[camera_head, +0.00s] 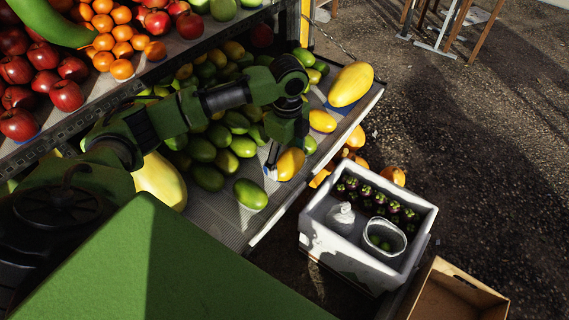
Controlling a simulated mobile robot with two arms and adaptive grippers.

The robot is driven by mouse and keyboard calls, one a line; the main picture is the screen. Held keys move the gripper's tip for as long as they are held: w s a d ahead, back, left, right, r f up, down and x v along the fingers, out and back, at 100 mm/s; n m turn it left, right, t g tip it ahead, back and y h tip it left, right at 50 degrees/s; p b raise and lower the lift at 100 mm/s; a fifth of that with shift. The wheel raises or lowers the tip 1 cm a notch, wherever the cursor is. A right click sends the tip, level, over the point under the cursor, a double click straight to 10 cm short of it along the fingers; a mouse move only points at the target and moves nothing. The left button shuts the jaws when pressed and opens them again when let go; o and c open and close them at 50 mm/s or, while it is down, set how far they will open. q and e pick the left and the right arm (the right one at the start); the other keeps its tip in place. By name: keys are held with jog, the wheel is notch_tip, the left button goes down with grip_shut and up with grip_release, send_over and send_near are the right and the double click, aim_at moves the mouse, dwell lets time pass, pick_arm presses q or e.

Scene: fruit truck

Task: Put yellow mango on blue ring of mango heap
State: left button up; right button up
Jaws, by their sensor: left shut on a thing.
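The yellow mango (291,164) is at the front of the mango heap, low over the lower shelf. My left gripper (273,160) points down at its left side and is shut on it; the arm hides part of the fingers. The mango heap (204,150) of mostly green mangoes lies on the lower shelf, left of and behind the gripper. A small blue patch (339,109) shows under the large yellow fruit at the right; I cannot tell whether it is the blue ring. My right gripper is not in view.
A large yellow fruit (351,84) lies at the shelf's right end. A white crate (331,253) with dark fruit stands below, beside a cardboard box (446,296). Apples (67,96) and oranges (121,69) fill the upper shelf. Bare shelf (222,213) shows in front of the heap.

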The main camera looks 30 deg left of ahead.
aim_at(285, 152)
pick_arm(q)
jog(key=f, duration=0.1)
jog(key=w+a+f, duration=0.1)
jog(key=shift+w+a+f, duration=0.3)
jog(key=shift+a+f, duration=0.05)
jog(key=shift+f, duration=1.6)
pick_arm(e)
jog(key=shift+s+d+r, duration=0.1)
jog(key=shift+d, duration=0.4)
pick_arm(q)
jog(key=shift+f, duration=0.1)
jog(key=o, duration=1)
jog(key=shift+c, duration=0.2)
notch_tip(285, 152, up, 12)
jog(key=shift+r, duration=0.15)
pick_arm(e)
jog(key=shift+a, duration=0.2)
